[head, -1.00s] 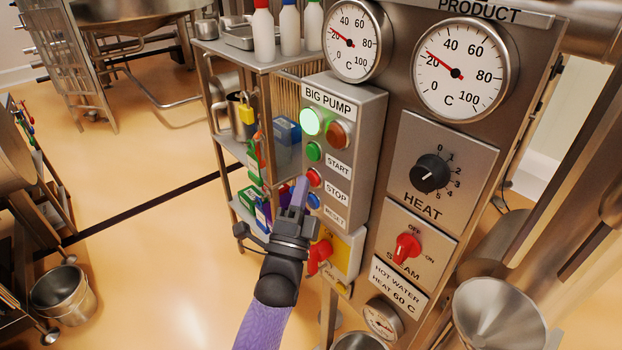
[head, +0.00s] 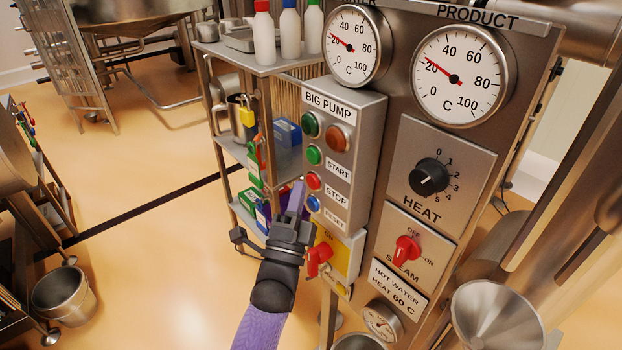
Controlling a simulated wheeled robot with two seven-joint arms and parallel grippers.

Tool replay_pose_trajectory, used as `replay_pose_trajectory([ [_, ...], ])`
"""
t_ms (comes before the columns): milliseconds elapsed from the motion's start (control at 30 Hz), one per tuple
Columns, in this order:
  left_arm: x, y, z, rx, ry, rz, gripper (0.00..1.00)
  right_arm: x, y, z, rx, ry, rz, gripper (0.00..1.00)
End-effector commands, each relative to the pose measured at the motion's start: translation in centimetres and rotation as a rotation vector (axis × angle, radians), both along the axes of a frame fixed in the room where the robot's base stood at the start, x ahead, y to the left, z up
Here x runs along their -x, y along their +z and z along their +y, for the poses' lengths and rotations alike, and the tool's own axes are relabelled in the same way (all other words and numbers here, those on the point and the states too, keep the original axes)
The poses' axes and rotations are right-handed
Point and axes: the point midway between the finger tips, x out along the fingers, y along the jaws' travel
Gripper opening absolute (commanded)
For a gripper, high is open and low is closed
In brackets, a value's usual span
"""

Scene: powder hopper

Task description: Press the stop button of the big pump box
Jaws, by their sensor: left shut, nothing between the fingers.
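The big pump box (head: 343,110) is a grey box labelled BIG PUMP on the front of the steel panel. Its round green lamp (head: 310,124) is dark, and an amber lamp (head: 338,138) sits beside it. Below are the green start button (head: 314,155), the red stop button (head: 313,181) and the blue reset button (head: 313,203). My left gripper (head: 297,192) is shut and empty, its fingertips just left of the stop button. A small gap shows between fingertips and button in the picture. My right gripper is not in view.
A yellow plate with a red switch (head: 319,257) is just below the box. The heat knob (head: 429,177) and steam knob (head: 406,250) are to the right. A shelf (head: 262,62) with bottles stands behind left. A steel funnel (head: 490,312) is at lower right.

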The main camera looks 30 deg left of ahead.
Motion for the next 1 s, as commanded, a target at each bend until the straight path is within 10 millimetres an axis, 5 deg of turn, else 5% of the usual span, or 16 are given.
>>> replay_pose_trajectory([
  [333,0.4,0.1,0.2,0.000,0.000,-0.001,0.00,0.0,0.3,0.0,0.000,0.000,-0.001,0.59],
  [1000,4.9,0.0,2.0,0.001,0.000,-0.002,0.00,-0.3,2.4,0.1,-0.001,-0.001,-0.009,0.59],
])
